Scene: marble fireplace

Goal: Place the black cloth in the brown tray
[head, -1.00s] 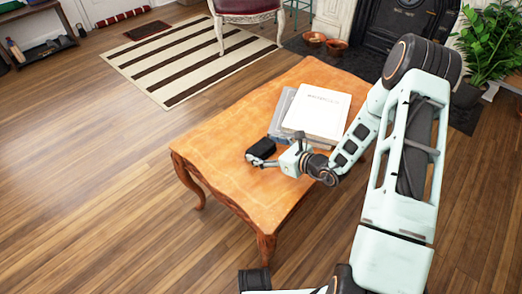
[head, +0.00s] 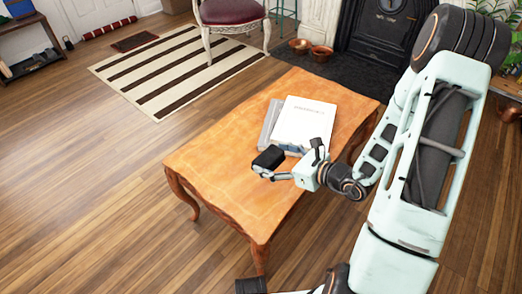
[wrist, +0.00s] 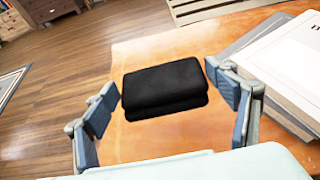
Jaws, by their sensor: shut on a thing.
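The black cloth (head: 268,158) is a folded dark bundle over the wooden coffee table, left of the books. My gripper (head: 276,171) is shut on it, reaching in from the right. In the wrist view the black cloth (wrist: 165,82) sits between the two fingers, with dark shadow under its near edge. I cannot tell how far it is above the tabletop. I cannot make out a brown tray in any view.
The coffee table (head: 225,190) has bare wood at its left and near end. A white book (head: 305,122) lies on grey books beside the cloth. Copper bowls (head: 321,54), a chair (head: 235,14) and a striped rug (head: 175,75) are beyond. Open floor lies left.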

